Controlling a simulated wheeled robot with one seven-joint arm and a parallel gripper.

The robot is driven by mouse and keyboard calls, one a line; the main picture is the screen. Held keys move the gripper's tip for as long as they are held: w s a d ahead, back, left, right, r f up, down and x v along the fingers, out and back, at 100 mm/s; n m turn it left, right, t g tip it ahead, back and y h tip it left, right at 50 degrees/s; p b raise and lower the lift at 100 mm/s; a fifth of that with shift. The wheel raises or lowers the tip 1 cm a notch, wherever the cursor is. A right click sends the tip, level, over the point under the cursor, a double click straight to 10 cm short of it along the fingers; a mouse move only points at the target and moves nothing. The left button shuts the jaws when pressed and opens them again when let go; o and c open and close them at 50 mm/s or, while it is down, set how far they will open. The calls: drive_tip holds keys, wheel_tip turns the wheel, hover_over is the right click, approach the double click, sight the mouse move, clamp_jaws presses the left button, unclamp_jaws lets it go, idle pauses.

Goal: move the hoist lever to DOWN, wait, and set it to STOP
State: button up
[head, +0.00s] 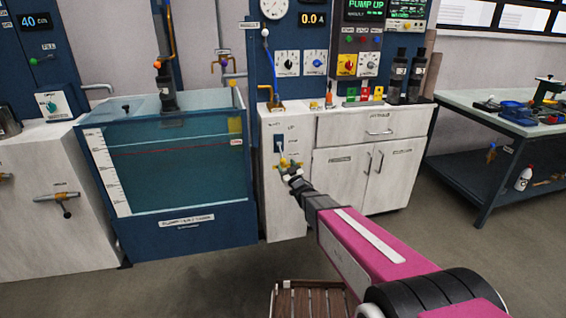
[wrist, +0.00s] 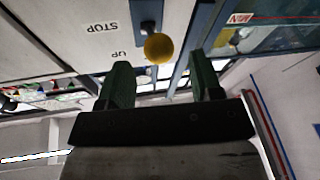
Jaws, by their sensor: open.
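The hoist lever stands on a blue plate (head: 279,143) on the front of the white cabinet, right of the water tank. In the wrist view its yellow ball knob (wrist: 159,48) lies ahead of my fingertips, roughly centred between them. Upside-down STOP (wrist: 102,27) and UP (wrist: 115,53) labels sit beside it; no DOWN label is readable. The knob appears level with UP, but it projects towards the camera, so I cannot tell its setting surely. My gripper (head: 289,172) is just below the plate in the head view. Its two green fingers (wrist: 161,78) are apart and empty.
The water tank (head: 180,230) stands left of the cabinet (head: 287,215). Gauges and knobs fill the panel above. A workbench (head: 455,103) with tools is at the right. A wooden slatted stool or crate (head: 313,300) is on the floor below my arm.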

drive_tip(key=v, duration=0.5)
drive_tip(key=s+d+f+m+g+h, duration=0.3)
drive_tip(key=s+d+g+h, duration=0.15)
drive_tip(key=d, duration=0.25)
drive_tip(key=s+d+f+m+g+h, duration=0.3)
drive_tip(key=d+g+h, duration=0.15)
drive_tip(key=d, duration=0.25)
drive_tip(key=s+d+m+g, duration=0.1)
drive_tip(key=s+g, duration=0.3)
drive_tip(key=s, duration=0.5)
drive_tip(key=s+d+m+g, duration=0.1)
drive_tip(key=s+d+g, duration=0.3)
drive_tip(key=s, duration=0.6)
drive_tip(key=shift+d+g+h, duration=0.3)
drive_tip(key=shift+g+h, duration=0.1)
drive_tip(key=shift+g, duration=0.4)
drive_tip(key=shift+w+r, duration=0.1)
drive_tip(key=shift+w, duration=0.05)
idle(1.9)
